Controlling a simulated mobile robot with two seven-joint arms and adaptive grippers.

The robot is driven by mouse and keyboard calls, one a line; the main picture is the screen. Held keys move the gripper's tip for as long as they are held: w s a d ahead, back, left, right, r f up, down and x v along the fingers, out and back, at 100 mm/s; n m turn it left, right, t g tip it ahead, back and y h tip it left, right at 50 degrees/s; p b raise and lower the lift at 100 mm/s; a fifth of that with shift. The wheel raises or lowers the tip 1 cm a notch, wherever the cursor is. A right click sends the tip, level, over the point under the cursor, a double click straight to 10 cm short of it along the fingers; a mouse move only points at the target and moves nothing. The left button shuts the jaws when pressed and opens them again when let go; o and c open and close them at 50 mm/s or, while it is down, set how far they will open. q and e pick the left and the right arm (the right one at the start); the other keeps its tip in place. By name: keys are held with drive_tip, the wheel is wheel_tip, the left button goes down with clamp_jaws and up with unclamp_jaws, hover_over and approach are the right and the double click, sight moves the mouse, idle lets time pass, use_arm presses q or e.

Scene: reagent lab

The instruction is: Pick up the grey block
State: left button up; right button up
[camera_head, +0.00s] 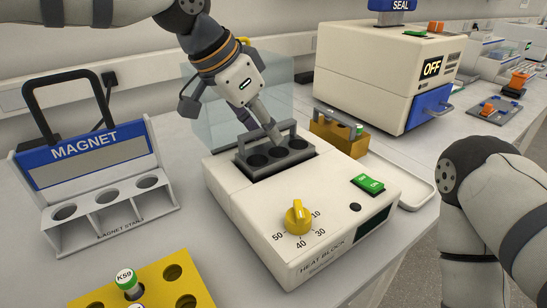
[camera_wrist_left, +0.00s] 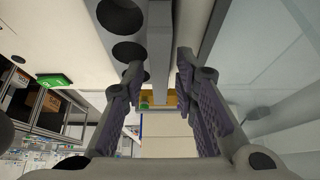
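The grey block (camera_head: 286,163) has several round holes and a raised grey handle. It sits in the top of the white heat block (camera_head: 230,190). My left gripper (camera_head: 268,130) comes down from above at the handle. In the left wrist view, its two fingers (camera_wrist_left: 161,88) stand apart, one on each side of the handle bar (camera_wrist_left: 159,45). A gap shows between the bar and the fingers, so it is open. The block's holes show at the upper left of that view. My right arm shows at the right of the head view; its gripper is out of view.
A magnet stand (camera_head: 87,170) is at left, and a yellow rack (camera_head: 150,283) with a K59-capped tube at front left. A brown rack (camera_head: 340,137) and a sealing machine (camera_head: 385,75) stand behind. A clear panel (camera_head: 272,85) is behind the heat block.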

use_arm(q)
clamp_jaws()
